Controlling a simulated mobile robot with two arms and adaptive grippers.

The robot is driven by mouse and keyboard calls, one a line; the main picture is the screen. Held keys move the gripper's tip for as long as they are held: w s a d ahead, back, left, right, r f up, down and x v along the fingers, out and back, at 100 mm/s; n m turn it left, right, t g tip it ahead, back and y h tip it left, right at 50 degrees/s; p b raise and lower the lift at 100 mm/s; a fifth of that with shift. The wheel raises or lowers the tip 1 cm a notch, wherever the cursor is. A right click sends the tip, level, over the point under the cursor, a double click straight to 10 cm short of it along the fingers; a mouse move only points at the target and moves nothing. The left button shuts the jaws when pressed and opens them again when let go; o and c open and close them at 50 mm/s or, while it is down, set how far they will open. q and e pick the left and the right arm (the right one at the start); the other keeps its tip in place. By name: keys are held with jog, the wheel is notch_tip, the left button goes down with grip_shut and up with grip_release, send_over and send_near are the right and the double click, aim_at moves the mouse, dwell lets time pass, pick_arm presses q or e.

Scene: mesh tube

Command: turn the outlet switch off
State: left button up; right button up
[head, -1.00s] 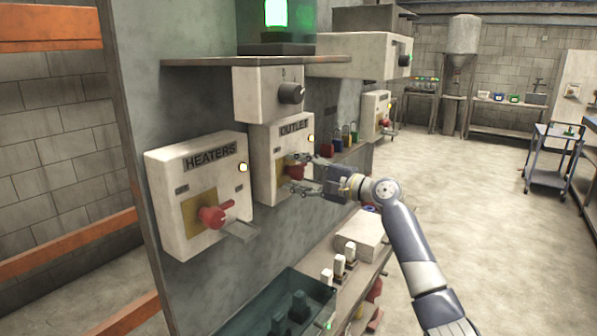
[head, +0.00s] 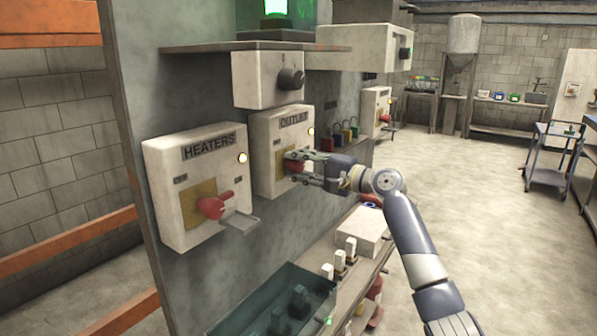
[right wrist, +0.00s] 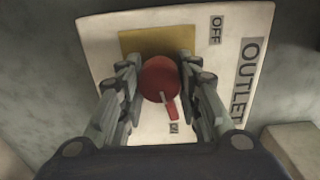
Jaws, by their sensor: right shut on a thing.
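The outlet box (head: 263,140) is a white panel labelled OUTLET, mounted on the grey wall panel. Its red switch knob (right wrist: 158,82) sits on a yellow-brown plate (right wrist: 142,42). The knob's red handle (right wrist: 171,110) points down to the ON label (right wrist: 174,128) in the right wrist view. The OFF label (right wrist: 215,30) is at the upper right there. My right gripper (head: 293,166) is at the switch, shut on the red knob with one finger on each side. It also shows in the right wrist view (right wrist: 159,72). My left gripper is out of view.
The heaters box (head: 200,165) with its own red knob (head: 214,206) is left of the outlet box. A dial box (head: 265,82) is above. Padlocks (head: 335,135) hang to the right. A teal bin (head: 255,318) and a shelf are below.

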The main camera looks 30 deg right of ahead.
jog(key=n+b, duration=0.3)
jog(key=shift+f+n, duration=0.15)
jog(key=shift+n, duration=0.25)
jog(key=n+b, duration=0.3)
jog(key=n, duration=0.1)
jog(key=shift+n, duration=0.3)
jog(key=n+b, duration=0.1)
jog(key=n, duration=0.2)
jog(key=shift+a+b, duration=0.1)
jog(key=shift+b, duration=0.3)
jog(key=shift+a+r+n+b, duration=0.15)
jog(key=shift+n+b, duration=0.25)
jog(key=shift+n, duration=0.65)
jog(key=shift+d+r+n+b, duration=0.1)
jog(key=shift+n+b, duration=0.25)
jog(key=shift+n, duration=0.7)
jog(key=o, duration=1)
jog(key=shift+o, duration=0.2)
jog(key=shift+s+r, duration=0.1)
jog(key=v, duration=1.2)
